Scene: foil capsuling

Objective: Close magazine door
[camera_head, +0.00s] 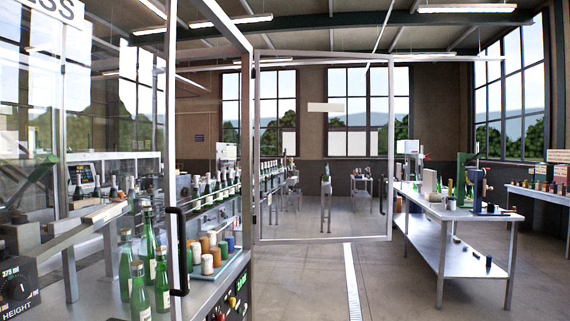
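A clear door (322,215) in a thin light metal frame stands swung out to the right of the machine. Its left edge is beside the machine's post (247,150), and a black handle (383,194) is near its right edge. A pale label (325,107) is on its upper part. A second black handle (178,250) is on a nearer upright frame at the machine's front. I cannot tell which door is the magazine door. Neither of my grippers is in view.
Inside the machine stand green bottles (139,288) and a tray of coloured capsules (207,264). A control panel (18,287) is at lower left. A metal workbench (440,213) with tools stands at right. The floor (310,280) between is clear, with a drain strip (352,280).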

